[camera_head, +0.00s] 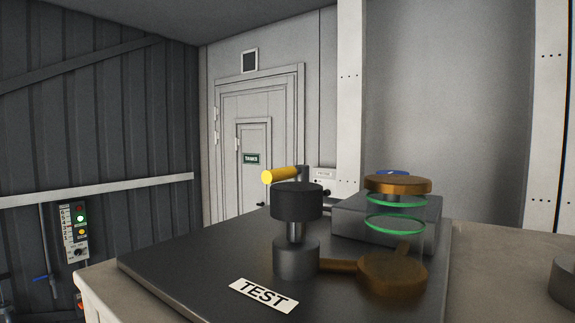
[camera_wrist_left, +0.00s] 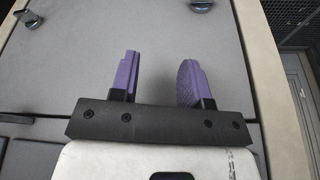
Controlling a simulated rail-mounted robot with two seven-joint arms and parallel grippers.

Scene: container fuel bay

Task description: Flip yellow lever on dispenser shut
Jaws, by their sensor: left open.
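The yellow lever (camera_head: 280,175) points left and slightly toward me from a dark post on the far side of the dispenser in the head view. The dispenser has a black round-headed piece (camera_head: 296,202), and a clear glass cylinder (camera_head: 395,219) with green rings and a copper cap (camera_head: 397,184). The black piece partly hides the lever's post. My left gripper (camera_wrist_left: 157,62) shows only in the left wrist view, open and empty, with purple fingers over a plain grey surface (camera_wrist_left: 150,30). The lever cannot be made out there. My right gripper is in neither view.
The dispenser stands on a dark base plate (camera_head: 200,258) with a TEST label (camera_head: 264,294), on a light bench (camera_head: 495,260). A control box (camera_head: 75,233) with lights hangs on the left wall. A door (camera_head: 255,140) is behind. A dark round object (camera_head: 563,284) sits at the right edge.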

